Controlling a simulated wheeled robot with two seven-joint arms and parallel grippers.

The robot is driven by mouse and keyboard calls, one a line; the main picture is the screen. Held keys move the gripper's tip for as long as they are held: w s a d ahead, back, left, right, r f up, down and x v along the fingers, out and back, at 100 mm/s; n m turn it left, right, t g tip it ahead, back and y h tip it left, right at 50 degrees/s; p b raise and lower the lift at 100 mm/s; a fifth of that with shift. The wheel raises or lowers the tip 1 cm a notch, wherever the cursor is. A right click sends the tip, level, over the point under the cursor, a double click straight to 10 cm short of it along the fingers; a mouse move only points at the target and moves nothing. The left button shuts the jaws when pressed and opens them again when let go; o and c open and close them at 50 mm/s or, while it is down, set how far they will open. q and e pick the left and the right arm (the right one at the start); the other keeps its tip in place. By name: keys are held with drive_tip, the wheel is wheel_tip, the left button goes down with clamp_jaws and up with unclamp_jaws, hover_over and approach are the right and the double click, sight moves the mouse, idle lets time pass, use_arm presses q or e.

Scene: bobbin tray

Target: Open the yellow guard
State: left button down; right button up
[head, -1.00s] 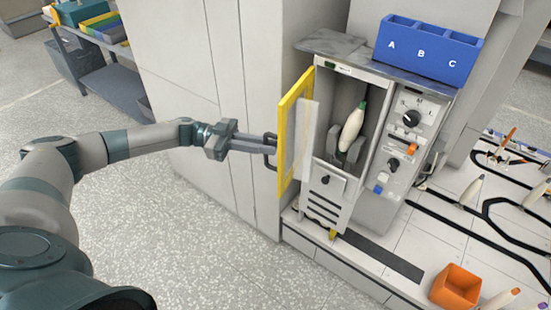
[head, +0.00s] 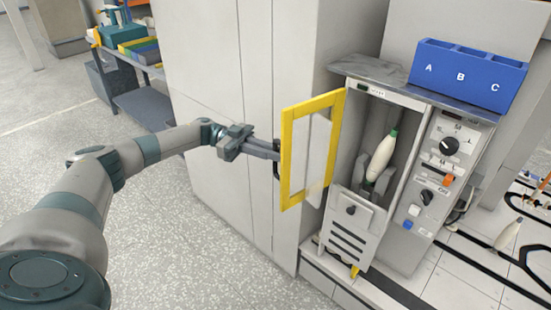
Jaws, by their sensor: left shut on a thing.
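The yellow guard (head: 288,160) is a yellow-framed clear panel, swung out to the left of the machine (head: 410,205). The machine's front opening shows uncovered. Inside it a white bobbin with a green tip (head: 382,155) stands tilted in a grey holder. My left gripper (head: 274,150) comes from the left and is shut on the guard's dark handle (head: 277,158); its fingertips are partly hidden behind the guard's frame. My right gripper is not in view.
A blue bin marked A, B, C (head: 468,75) sits on top of the machine. A knob panel (head: 440,170) is at its right. Grey cabinets (head: 220,110) stand close behind my left arm. The speckled floor (head: 190,240) in front is clear.

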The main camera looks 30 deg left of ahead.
use_arm(q)
drive_tip(key=shift+w+r, duration=0.1)
drive_tip(key=shift+w, duration=0.05)
drive_tip(key=c, duration=2.1)
unclamp_jaws()
drive_tip(key=shift+d, duration=0.1)
drive_tip(key=shift+w+d, duration=0.1)
